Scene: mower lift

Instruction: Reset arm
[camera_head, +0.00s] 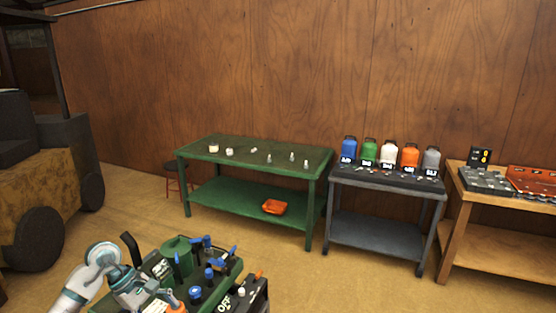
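My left arm comes in from the bottom left, with white and grey links bent over a green cart or bench (232,270) that carries valves and knobs. The end of this arm, with my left gripper (150,297), is low among the parts on the bench. Its fingers are too small and hidden to tell whether they are open or shut. My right arm and gripper are not in view. On the bench are a green can-like part (177,252), several blue handles and knobs (195,293), and a dark panel marked OFF (227,304).
A grey table (383,184) carries several coloured jugs. A wooden table (480,201) is at right. A wheeled vehicle (62,160) is at left. The floor between is clear.

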